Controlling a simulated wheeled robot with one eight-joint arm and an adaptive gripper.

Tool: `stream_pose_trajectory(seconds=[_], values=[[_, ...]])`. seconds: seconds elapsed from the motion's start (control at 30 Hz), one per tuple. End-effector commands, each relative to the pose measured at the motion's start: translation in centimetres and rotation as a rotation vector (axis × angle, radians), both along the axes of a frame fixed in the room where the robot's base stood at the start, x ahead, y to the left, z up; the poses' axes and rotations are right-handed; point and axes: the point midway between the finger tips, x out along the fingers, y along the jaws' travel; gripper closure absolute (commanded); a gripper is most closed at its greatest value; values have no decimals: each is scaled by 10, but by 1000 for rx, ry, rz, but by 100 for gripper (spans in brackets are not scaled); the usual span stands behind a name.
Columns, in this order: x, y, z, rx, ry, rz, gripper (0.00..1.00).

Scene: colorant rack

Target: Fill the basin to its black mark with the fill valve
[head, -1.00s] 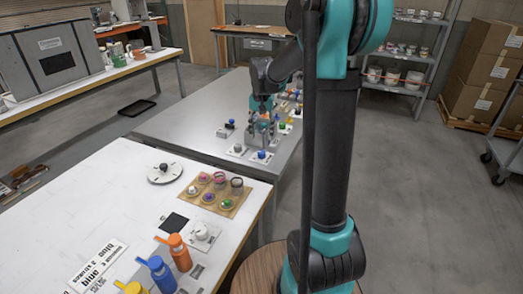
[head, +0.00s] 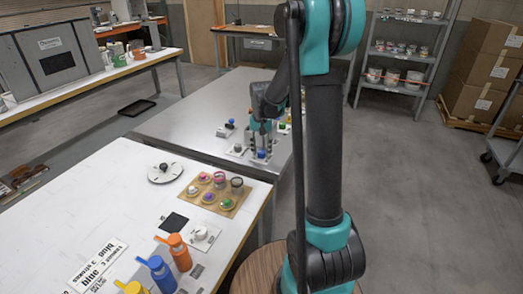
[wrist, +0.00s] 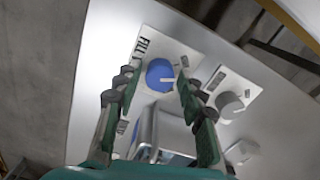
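The fill valve is a round blue knob (wrist: 159,72) with a pale pointer line, on a white plate lettered "FILL". It also shows in the head view (head: 261,154) at the near edge of the grey table. My gripper (wrist: 156,84) is open, its two green fingers apart on either side of the knob in the wrist view. I cannot tell whether they touch it. In the head view my gripper (head: 261,128) points down above the knob. A grey, box-like vessel (wrist: 166,128), perhaps the basin, shows between the fingers. I see no black mark or water level.
A grey knob (wrist: 230,104) on its own white plate sits right of the fill valve in the wrist view. Another blue-topped item (head: 231,122) stands further left on the grey table. The white table (head: 110,190) in front holds bottles and small pots.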

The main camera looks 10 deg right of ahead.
Motion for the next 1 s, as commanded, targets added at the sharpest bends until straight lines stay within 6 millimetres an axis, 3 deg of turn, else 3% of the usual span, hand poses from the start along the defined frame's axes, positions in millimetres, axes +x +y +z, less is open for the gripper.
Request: stream_pose_trajectory(seconds=[0.03, 0.3, 0.47, 0.8, 1.0], values=[[0, 0, 0, 0, 0, 0, 70], [0, 0, 0, 0, 0, 0, 100], [0, 0, 0, 0, 0, 48, 100], [0, 0, 0, 0, 0, 328, 100], [0, 0, 0, 0, 0, 369, 100]])
